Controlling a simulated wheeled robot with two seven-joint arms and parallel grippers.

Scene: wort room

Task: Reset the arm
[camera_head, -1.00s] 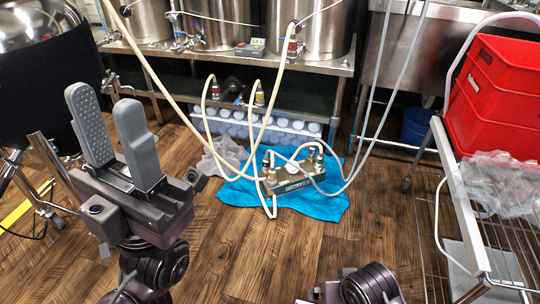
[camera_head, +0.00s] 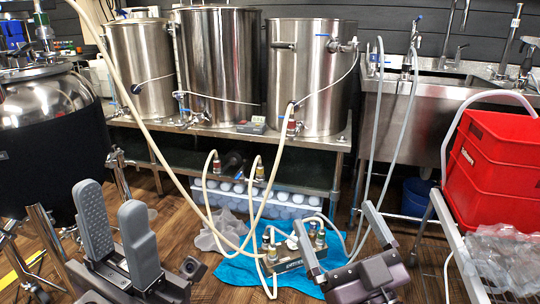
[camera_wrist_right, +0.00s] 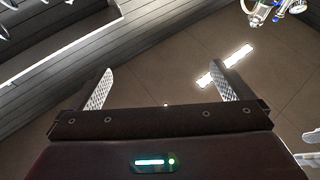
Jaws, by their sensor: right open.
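My left gripper (camera_head: 109,196) is at the lower left of the head view, its two grey fingers pointing up with a gap between them. It is open and empty. My right gripper (camera_head: 334,214) is at the lower middle right of the head view, fingers up and spread wide. It overlaps the blue cloth and the hoses in the picture. In the right wrist view my right gripper (camera_wrist_right: 160,72) is open with nothing between its fingers, and the ceiling and dark panelled wall lie beyond.
Steel kettles (camera_head: 307,75) stand on a bench at the back. A pump (camera_head: 288,256) with hoses sits on a blue cloth (camera_head: 236,268) on the floor. Red crates (camera_head: 490,165) stand on a rack at right, beside a steel sink (camera_head: 420,110). A dark-jacketed vessel (camera_head: 50,150) is at left.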

